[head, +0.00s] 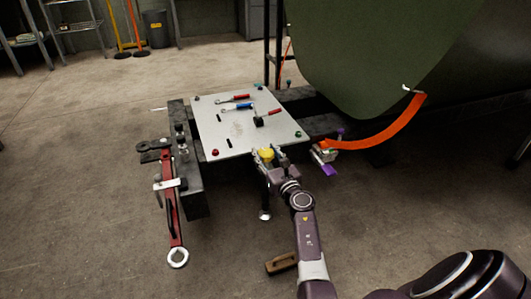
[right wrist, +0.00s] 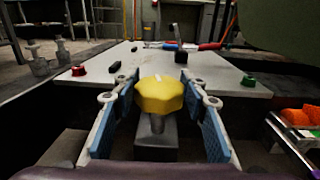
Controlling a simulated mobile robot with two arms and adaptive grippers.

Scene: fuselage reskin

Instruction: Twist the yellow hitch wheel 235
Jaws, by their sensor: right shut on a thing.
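The yellow hitch wheel (head: 266,154) sits at the front edge of the grey metal plate (head: 235,135). In the right wrist view, the yellow hitch wheel (right wrist: 159,95) is a lobed knob with a small white mark on top, on a dark stem above a grey block. My right gripper (head: 268,158) is at the wheel, with its blue-padded fingers (right wrist: 159,108) on either side of it, shut on it. The contact points are partly hidden by the finger ends. My left gripper is not in view.
Red- and blue-handled tools (head: 236,99) lie on the plate. A red lever (head: 172,215) extends from the left. An orange curved strip (head: 385,133) and the large green fuselage (head: 375,45) are at right. A brown block (head: 281,263) lies on the floor. Open floor is at left.

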